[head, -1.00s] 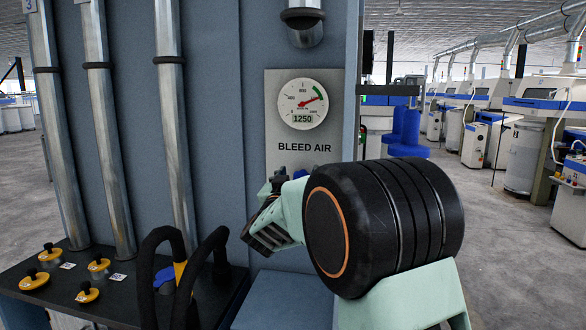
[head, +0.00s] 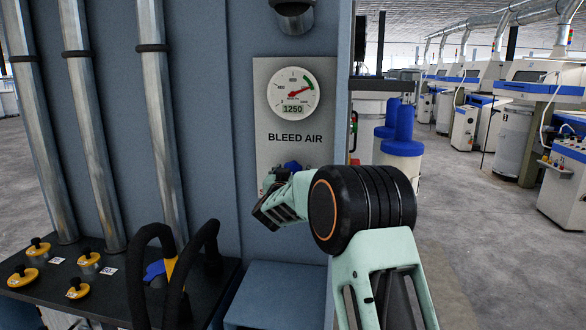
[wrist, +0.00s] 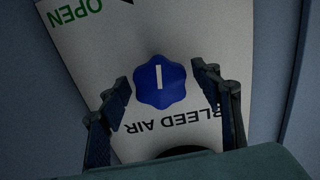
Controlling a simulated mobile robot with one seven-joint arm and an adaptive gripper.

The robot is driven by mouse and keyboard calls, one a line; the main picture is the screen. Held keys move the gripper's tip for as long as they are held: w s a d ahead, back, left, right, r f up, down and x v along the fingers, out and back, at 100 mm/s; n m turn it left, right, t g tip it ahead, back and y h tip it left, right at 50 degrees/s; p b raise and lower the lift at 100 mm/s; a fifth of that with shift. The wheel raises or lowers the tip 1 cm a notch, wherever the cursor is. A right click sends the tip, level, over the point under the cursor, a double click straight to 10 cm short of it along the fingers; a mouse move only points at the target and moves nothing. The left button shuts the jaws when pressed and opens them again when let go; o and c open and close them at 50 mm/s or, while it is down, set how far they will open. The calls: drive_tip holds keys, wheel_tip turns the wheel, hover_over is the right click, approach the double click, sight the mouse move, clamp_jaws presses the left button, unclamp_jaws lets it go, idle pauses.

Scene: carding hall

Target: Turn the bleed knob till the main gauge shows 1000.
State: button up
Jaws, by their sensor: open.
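The main gauge (head: 293,92) is a round white dial with a red needle and a green arc. Its display reads 1250. The blue bleed knob (head: 291,166) shows partly below the BLEED AIR label, with my gripper in front of it. In the wrist view the lobed bleed knob (wrist: 160,88) is fully in sight, its white line close to upright in the picture. My gripper (wrist: 161,78) is open, with one dark finger on each side of the knob. Gaps show between the fingers and the knob, and nothing is held.
The grey panel plate (head: 264,131) carries the gauge and knob; green OPEN lettering shows in the wrist view. Left are metal pipes (head: 84,150), yellow-and-black knobs (head: 38,248) on a dark ledge and black looped handles (head: 205,260).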

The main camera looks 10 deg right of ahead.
drive_tip(key=shift+w+d, duration=0.15)
drive_tip(key=shift+w, duration=0.3)
drive_tip(key=c, duration=1.2)
drive_tip(key=shift+o, duration=0.2)
